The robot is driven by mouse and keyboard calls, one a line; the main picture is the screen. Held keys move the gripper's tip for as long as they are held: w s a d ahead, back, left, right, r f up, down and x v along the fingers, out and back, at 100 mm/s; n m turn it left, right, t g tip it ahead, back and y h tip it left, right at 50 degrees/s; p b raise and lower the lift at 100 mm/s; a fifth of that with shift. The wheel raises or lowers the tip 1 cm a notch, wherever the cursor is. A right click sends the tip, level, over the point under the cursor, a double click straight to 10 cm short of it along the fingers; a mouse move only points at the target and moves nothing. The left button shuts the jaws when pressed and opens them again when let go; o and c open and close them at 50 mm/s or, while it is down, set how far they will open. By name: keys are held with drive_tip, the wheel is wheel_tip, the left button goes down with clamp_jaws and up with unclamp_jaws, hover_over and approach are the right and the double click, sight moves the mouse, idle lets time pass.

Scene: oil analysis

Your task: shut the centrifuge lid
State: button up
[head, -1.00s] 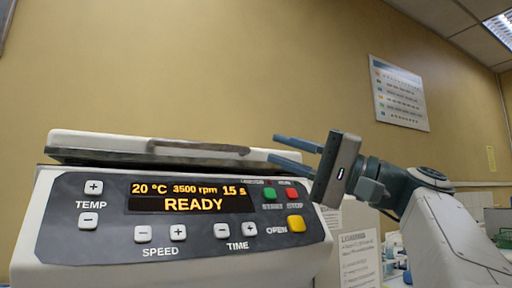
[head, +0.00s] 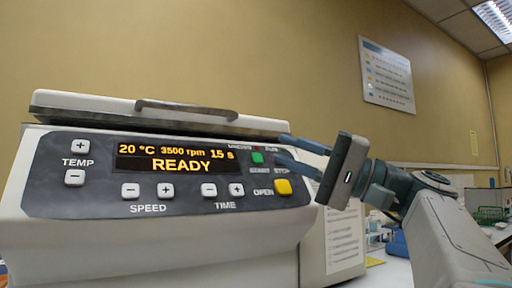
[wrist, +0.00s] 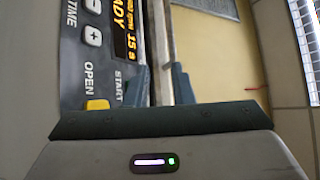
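The centrifuge (head: 150,235) fills the left of the head view, its display lit with READY. Its pale lid (head: 80,103), with a grey handle bar (head: 185,109) along the front, lies low and almost level over the body. I cannot tell whether it is fully seated. My gripper (head: 282,149) is at the lid's right front corner, fingers apart and pointing left. The upper finger is level with the lid's edge; the lower one is in front of the panel and hides the red STOP button. The wrist view shows the lid edge (wrist: 158,45) between the fingers; contact is unclear.
The yellow OPEN button (head: 283,187) and green START button (head: 257,158) are close below and left of the fingers. A white labelled box (head: 343,240) stands right of the centrifuge. A wall poster (head: 387,75) hangs behind. The air above the lid is clear.

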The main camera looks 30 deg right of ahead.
drive_tip(key=shift+s+d+f+b, duration=0.15)
drive_tip(key=shift+d+f+b, duration=0.1)
drive_tip(key=shift+f, duration=0.3)
drive_tip(key=shift+s+d+f+b, duration=0.1)
drive_tip(key=shift+d+f, duration=0.1)
drive_tip(key=shift+f, duration=0.3)
drive_tip(key=shift+r+p, duration=0.1)
drive_tip(key=shift+p, duration=0.2)
